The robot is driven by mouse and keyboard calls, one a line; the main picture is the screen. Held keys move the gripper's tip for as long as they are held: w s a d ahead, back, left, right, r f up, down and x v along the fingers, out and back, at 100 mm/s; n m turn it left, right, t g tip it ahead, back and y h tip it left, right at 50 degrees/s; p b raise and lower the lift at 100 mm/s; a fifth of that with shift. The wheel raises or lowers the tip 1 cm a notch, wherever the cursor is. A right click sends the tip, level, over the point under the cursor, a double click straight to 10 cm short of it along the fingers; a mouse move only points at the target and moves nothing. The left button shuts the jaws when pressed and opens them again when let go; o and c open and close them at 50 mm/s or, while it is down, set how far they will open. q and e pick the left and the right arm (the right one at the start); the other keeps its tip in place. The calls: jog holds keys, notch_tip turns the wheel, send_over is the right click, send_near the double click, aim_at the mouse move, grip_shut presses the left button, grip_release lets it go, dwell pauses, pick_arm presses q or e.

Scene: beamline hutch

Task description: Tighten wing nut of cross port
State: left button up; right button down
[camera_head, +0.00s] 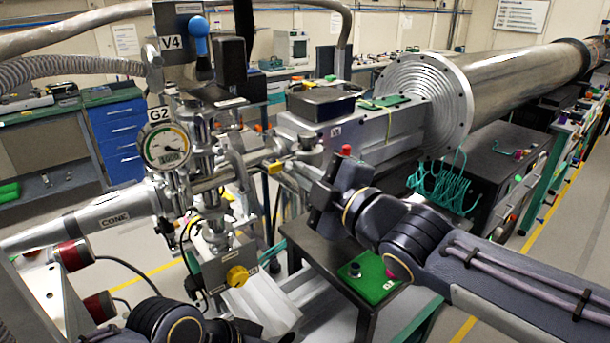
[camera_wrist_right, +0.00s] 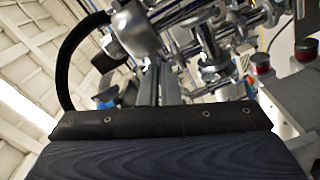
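The cross port is part of the bright metal vacuum fittings (camera_head: 205,180) left of centre in the head view, under the gauge labelled G2. I cannot pick out its wing nut for certain among the clamps and pipe joints. My right gripper (camera_head: 298,173) reaches in from the right, its tip close to the pipe joint beside a small yellow tag (camera_head: 275,168). Shiny fittings (camera_wrist_right: 215,70) fill the upper part of the right wrist view. Whether the fingers touch or grip anything is hidden. My left arm shows at the bottom left, but its gripper is out of view.
A round gauge (camera_head: 165,147) and a yellow knob (camera_head: 237,275) crowd the pipework. A dark stand with a green mat (camera_head: 368,277) lies below my right arm. A large flanged tube (camera_head: 435,100) runs to the back right. Blue drawers (camera_head: 118,137) stand behind.

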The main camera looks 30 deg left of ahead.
jog(key=shift+f+m, duration=0.2)
jog(key=shift+m, duration=0.7)
jog(key=c, duration=1.9)
grip_release()
jog(key=shift+d, duration=0.1)
jog(key=shift+r, duration=0.1)
jog(key=v, duration=0.7)
jog(key=shift+s+d, duration=0.2)
jog(key=shift+d, duration=0.15)
